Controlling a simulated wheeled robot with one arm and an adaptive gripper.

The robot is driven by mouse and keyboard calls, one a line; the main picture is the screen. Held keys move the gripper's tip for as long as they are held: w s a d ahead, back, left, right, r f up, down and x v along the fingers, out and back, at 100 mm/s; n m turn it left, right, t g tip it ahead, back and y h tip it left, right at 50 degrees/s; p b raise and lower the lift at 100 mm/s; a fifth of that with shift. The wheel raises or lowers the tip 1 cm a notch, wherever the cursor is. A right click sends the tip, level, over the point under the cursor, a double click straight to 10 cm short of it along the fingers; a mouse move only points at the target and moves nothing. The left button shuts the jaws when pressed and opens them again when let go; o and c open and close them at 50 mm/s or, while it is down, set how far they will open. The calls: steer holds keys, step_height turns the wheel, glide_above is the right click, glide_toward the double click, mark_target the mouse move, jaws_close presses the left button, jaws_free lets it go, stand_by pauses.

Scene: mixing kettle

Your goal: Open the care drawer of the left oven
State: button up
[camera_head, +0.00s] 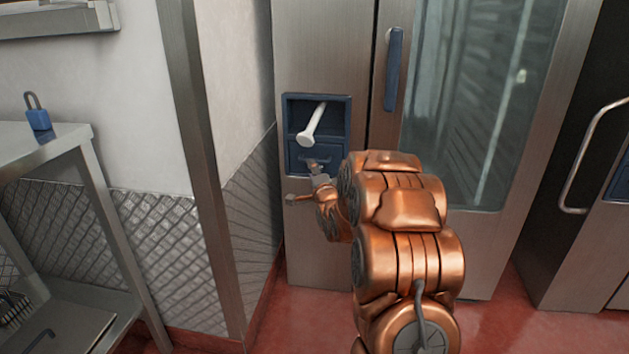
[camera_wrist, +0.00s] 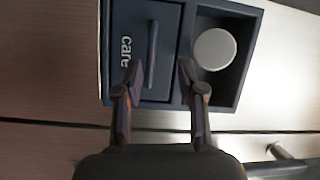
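The left oven (camera_head: 325,45) is a tall steel cabinet with a glass door. Its dark blue care drawer (camera_head: 299,153) sits low in a blue panel on the oven front and looks closed. In the wrist view the drawer (camera_wrist: 134,28) carries the word "care" and a dark bar handle (camera_wrist: 152,52). My gripper (camera_head: 306,189) is in front of the drawer, partly hidden by my copper arm. In the wrist view my gripper (camera_wrist: 159,72) is open, its fingertips on either side of the handle's near end. I cannot tell whether they touch it.
A white rod-like object with a round end (camera_head: 311,126) sticks out of the open recess above the drawer. The blue door handle (camera_head: 394,70) is up to the right. A steel table (camera_head: 62,137) with a blue padlock (camera_head: 38,118) stands at left.

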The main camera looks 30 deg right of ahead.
mark_target(320, 148)
steer(key=shift+m+t+h, duration=0.4)
steer(key=shift+m+t, duration=0.3)
steer(key=shift+w+d+f+b, duration=0.2)
steer(key=shift+w+d+b, duration=0.55)
steer(key=shift+w, duration=0.35)
steer(key=shift+w+d+f+b, duration=0.2)
steer(key=shift+w+d+b, duration=0.5)
steer(key=shift+w, duration=0.4)
steer(key=shift+w+d+f+b, duration=0.2)
steer(key=shift+w+d+b, duration=0.4)
steer(key=shift+w+d, duration=0.4)
steer(key=shift+w+r, duration=0.2)
steer(key=shift+w, duration=0.3)
jaws_close()
